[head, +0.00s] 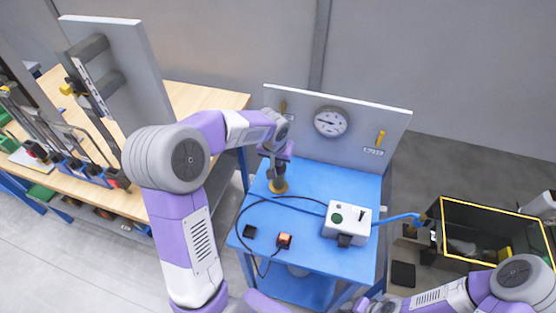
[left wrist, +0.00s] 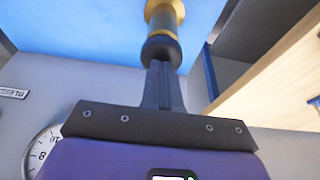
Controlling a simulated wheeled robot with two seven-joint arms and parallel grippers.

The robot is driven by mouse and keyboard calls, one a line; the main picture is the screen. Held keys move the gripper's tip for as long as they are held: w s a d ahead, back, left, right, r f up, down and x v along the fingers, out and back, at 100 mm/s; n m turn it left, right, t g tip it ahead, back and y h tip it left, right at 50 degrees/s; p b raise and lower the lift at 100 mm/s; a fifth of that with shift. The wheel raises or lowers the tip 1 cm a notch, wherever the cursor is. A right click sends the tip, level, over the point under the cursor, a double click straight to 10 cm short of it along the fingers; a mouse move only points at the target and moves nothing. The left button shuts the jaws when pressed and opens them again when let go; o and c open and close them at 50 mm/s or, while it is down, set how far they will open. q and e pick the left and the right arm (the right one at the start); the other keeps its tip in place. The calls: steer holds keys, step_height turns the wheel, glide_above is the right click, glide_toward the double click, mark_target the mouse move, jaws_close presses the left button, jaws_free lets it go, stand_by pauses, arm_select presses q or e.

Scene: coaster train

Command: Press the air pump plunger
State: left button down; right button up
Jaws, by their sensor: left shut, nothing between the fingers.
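The air pump (head: 278,187) stands upright on the blue table (head: 310,262), near its back left. My left gripper (head: 272,174) points down right above the pump. Its fingers (left wrist: 163,75) are shut with nothing between them, and their tips overlap the edge of the black top; I cannot tell whether they touch it. In the head view my gripper hides the plunger. My right arm lies at the bottom right, and its gripper state cannot be made out.
A white control box (head: 346,221) with a blue hose, a small orange-lit switch (head: 285,240) and a black block (head: 249,231) are on the table. A grey panel with a gauge (head: 331,122) stands behind. A yellow-rimmed bin (head: 480,204) is right; a wooden workbench (head: 200,98) is left.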

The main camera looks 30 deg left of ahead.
arm_select(q)
steer(key=shift+s+f, duration=0.25)
steer(key=shift+f, duration=0.1)
steer(key=r+p, duration=0.3)
steer(key=r, duration=0.2)
steer(key=shift+w, duration=0.2)
steer(key=v, duration=0.9)
steer(key=shift+r+p, duration=0.3)
steer(key=shift+r, duration=0.05)
steer(key=shift+s, duration=0.1)
steer(key=v, duration=0.2)
steer(key=w+b+v, duration=0.1)
steer(key=v, duration=0.2)
steer(key=shift+a+r+b, duration=0.15)
steer(key=shift+r+b, duration=0.05)
steer(key=shift+b, duration=0.1)
